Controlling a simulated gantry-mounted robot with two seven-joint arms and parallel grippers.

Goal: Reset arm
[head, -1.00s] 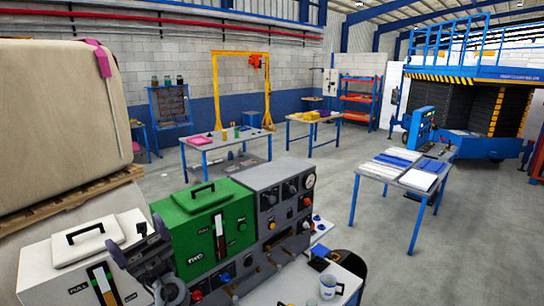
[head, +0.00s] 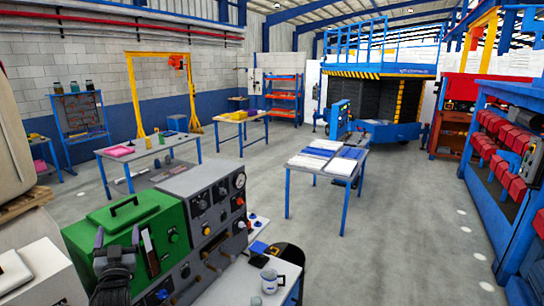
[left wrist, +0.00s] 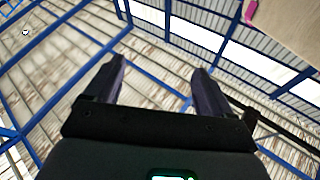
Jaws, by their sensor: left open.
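My left gripper (head: 118,243) is in the lower left of the head view, pointing upward in front of the green panel box (head: 125,222). In the left wrist view its two dark fingers (left wrist: 155,85) stand wide apart with nothing between them, and the ceiling is behind them. The left arm hides part of the green box front. My right gripper is in neither view.
A white mug (head: 269,281) stands on the bench by the panel. A table with papers (head: 325,160) is in the middle. A blue rack with red parts (head: 500,160) is on the right. Open grey floor (head: 410,220) lies between table and rack.

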